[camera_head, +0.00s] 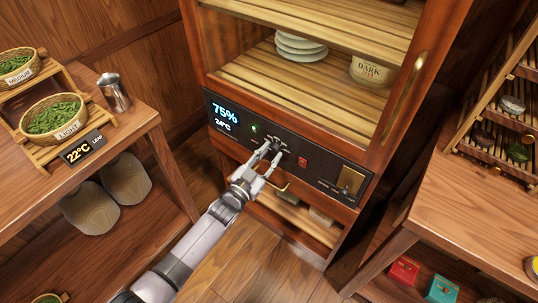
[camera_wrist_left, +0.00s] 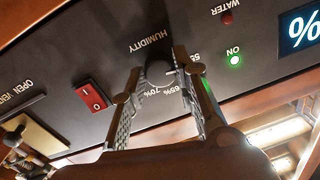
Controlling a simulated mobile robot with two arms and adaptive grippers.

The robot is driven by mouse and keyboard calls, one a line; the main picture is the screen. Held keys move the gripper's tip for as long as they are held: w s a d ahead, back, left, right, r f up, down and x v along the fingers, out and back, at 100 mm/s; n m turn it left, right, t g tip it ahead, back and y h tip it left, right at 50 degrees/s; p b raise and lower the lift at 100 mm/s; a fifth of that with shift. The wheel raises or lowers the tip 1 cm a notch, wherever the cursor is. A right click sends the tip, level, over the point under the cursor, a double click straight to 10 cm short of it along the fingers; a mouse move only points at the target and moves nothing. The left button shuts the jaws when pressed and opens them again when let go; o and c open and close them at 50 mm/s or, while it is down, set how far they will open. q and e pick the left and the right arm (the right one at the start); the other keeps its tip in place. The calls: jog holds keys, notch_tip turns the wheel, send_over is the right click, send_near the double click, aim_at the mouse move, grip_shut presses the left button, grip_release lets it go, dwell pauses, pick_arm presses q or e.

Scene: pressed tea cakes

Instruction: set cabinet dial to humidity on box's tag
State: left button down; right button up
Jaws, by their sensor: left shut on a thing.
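I cannot read the dial's pointer surely. No box with a readable humidity tag shows. My right gripper is in neither view.
A red rocker switch (camera_wrist_left: 95,95) and a brass plate (camera_head: 351,180) are beside the dial. A lit green ON light (camera_wrist_left: 235,61) is on its other side. A wooden table (camera_head: 455,195) stands right, with red (camera_head: 403,269) and teal (camera_head: 443,289) boxes below. A tea table (camera_head: 125,130) stands left.

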pick_arm(q)
jog(key=shift+f, duration=0.1)
jog(key=c, duration=1.2)
grip_release()
jog(key=shift+c, duration=0.2)
jog(key=v, duration=1.2)
